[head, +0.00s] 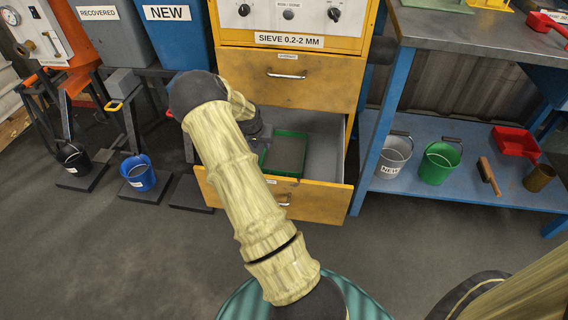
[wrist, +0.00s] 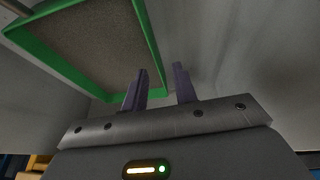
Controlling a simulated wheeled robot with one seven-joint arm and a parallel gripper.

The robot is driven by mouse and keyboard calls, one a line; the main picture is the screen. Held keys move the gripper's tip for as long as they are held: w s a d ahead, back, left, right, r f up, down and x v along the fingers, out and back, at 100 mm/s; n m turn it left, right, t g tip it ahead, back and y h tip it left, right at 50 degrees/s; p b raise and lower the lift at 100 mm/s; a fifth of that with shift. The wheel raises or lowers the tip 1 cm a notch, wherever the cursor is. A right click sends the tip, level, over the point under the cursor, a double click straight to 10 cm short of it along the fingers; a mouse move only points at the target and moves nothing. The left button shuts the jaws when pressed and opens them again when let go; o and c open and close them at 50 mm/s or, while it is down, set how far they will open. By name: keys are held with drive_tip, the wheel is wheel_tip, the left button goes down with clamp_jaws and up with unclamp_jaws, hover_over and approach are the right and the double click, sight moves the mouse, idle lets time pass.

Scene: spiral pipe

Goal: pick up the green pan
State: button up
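The green pan (head: 287,134) is a rectangular tray with a green rim and a grey-brown flat inside. It lies in the open lower drawer, partly hidden by my arm in the head view. In the wrist view its green rim (wrist: 152,50) fills the upper left, and a rim corner shows between my fingers. My gripper (wrist: 161,82) is open, with two dark fingers apart and nothing clearly held. Whether the fingers touch the rim cannot be told. In the head view my gripper (head: 262,132) is at the pan's left side, mostly hidden by the arm.
The yellow drawer front (head: 318,203) and grey drawer walls surround the pan. A closed drawer (head: 325,85) is just above. To the right, a blue shelf (head: 440,187) holds a grey bucket (head: 393,155), a green bucket (head: 439,162) and a red scoop (head: 515,142). A blue bucket (head: 139,174) stands left.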

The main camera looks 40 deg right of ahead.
sight(265, 151)
drive_tip(key=shift+w+d+f, duration=0.15)
drive_tip(key=shift+d+f, duration=0.1)
drive_tip(key=shift+f, duration=0.4)
drive_tip(key=b+x, duration=0.2)
drive_tip(key=x, duration=0.1)
drive_tip(key=b+x, duration=0.2)
drive_tip(key=shift+s+f, duration=0.2)
drive_tip(key=shift+s, duration=0.1)
clamp_jaws()
idle(1.2)
drive_tip(key=shift+r, duration=0.15)
